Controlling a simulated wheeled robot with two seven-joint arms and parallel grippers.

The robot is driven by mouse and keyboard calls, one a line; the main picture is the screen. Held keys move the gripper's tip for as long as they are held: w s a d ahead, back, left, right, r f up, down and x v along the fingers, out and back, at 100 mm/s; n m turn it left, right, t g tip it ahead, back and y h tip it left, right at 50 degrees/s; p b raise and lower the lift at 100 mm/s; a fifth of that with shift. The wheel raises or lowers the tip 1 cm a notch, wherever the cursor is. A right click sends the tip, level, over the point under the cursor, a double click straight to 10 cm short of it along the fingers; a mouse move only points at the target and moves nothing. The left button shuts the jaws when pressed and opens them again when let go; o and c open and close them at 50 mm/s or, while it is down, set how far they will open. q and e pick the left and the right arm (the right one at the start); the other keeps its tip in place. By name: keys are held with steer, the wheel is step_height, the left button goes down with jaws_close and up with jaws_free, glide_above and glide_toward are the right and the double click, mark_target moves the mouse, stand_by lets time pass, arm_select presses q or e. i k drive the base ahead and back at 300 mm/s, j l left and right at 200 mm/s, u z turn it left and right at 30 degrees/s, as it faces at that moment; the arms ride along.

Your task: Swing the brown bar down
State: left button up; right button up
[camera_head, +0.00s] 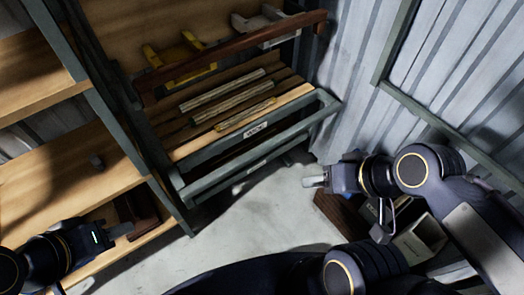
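The brown bar (235,54) is a long dark wooden bar at the top of the rack. It runs slantwise from lower left to upper right, above the slatted shelf, and is raised. My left gripper (121,231) is at the lower left, over the lower shelf edge and well below the bar. My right gripper (314,179) is over the floor, right of and below the rack, and apart from the bar. Nothing shows held in either gripper. Whether their fingers are open or shut is unclear.
The green metal frame (255,132) juts out in front. Wooden shelves (75,172) stand left. Boxes (418,240) sit beneath my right arm. The concrete floor (255,215) is clear mid-view.

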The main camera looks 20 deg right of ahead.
mark_target(144, 84)
steer(key=i+l+u, duration=0.25)
steer(key=i, duration=0.25)
steer(key=i+l+u, duration=0.25)
steer(key=i, duration=0.3)
steer(key=j, duration=0.1)
